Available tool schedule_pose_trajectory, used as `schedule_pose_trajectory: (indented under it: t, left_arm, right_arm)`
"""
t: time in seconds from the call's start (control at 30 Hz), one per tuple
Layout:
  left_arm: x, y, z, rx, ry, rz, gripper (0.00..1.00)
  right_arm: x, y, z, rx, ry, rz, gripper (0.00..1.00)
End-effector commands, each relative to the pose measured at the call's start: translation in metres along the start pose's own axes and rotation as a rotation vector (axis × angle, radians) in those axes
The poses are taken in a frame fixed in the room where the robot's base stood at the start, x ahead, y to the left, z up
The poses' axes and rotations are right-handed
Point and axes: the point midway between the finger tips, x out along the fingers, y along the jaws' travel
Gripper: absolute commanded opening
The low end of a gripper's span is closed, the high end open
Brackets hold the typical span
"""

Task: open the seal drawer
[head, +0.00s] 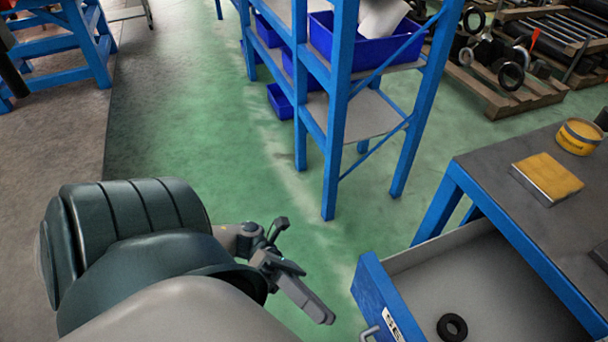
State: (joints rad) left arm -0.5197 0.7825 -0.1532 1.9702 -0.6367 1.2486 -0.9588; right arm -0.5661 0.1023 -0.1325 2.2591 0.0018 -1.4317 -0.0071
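The seal drawer (400,268) sticks out from under the workbench at the lower right, pulled open. Its blue front carries a white label of which the letters "SE" show. A light metal handle (369,332) sits on the front near the bottom edge of the picture, partly cut off. A black ring (452,327) lies on the drawer's grey floor. My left gripper (306,268) is to the left of the drawer front, apart from it and from the handle. Its fingers are spread and nothing is between them. My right gripper is not in view.
The workbench (480,160) has a blue frame and a dark top with a yellow-topped block (546,179) and a yellow round tin (578,137). A blue shelf rack (338,120) with blue bins stands ahead. Green floor (230,150) is free between.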

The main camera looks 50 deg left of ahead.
Motion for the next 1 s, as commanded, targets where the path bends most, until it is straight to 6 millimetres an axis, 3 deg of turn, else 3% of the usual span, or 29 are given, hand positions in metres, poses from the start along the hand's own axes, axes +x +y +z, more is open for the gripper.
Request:
schedule_pose_trajectory:
  t: [0.1, 0.3, 1.0]
  left_arm:
    - [-0.018, 0.002, -0.001, -0.001, 0.0, 0.003, 0.17]
    - [-0.033, 0.001, 0.0, 0.0, 0.0, 0.002, 0.17]
    - [-0.034, 0.0, 0.001, -0.001, -0.003, 0.002, 0.17]
  right_arm:
    - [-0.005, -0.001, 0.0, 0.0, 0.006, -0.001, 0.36]
    - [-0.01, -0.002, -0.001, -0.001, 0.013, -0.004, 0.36]
    - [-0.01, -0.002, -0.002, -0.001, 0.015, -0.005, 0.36]
